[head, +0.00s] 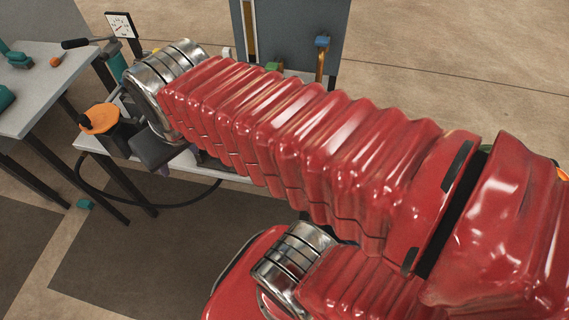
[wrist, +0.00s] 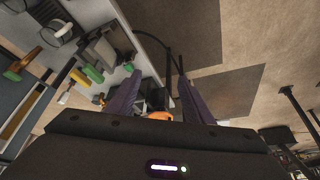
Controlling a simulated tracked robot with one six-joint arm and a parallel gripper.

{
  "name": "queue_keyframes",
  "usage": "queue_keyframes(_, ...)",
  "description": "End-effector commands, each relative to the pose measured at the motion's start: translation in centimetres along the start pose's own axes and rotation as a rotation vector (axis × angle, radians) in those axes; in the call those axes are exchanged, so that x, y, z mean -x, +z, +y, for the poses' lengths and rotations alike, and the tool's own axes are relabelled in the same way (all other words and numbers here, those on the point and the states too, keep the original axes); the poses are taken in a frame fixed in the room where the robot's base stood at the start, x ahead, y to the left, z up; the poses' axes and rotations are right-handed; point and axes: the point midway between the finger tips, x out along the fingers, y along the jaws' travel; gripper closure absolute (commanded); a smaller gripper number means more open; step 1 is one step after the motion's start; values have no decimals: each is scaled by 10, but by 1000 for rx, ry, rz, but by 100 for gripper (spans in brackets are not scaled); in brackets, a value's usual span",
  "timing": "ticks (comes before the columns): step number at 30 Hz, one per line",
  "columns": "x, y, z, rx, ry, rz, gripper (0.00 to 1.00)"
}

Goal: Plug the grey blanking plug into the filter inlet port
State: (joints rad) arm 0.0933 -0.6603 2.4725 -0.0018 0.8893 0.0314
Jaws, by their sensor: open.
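My gripper (wrist: 158,78) shows in the wrist view as two purple fingers standing apart, with nothing visible held between them. A dark body with an orange part (wrist: 160,116) shows between the fingers, partly hidden by the gripper's dark housing. In the head view my arm covers most of the bench, and the fingers are largely hidden behind it. A dark round canister with an orange top (head: 100,119) stands at the bench's left end, just left of my wrist. I cannot make out the grey blanking plug or the filter inlet port in either view.
A pale bench (head: 232,177) runs behind my arm. A gauge (head: 120,25) stands at its back left, and a grey side table (head: 30,100) at far left. A black hose (head: 150,205) hangs below the bench. Colored handles (wrist: 80,77) show in the wrist view.

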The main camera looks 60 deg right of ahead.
Motion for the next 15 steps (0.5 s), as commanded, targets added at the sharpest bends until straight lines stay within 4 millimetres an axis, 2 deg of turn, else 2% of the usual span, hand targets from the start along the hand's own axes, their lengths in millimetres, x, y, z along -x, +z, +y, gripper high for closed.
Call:
queue_keyframes(7,-35,-12,59,-222,75,-99,53)
queue_keyframes(15,-73,-6,131,-470,143,-198,53)
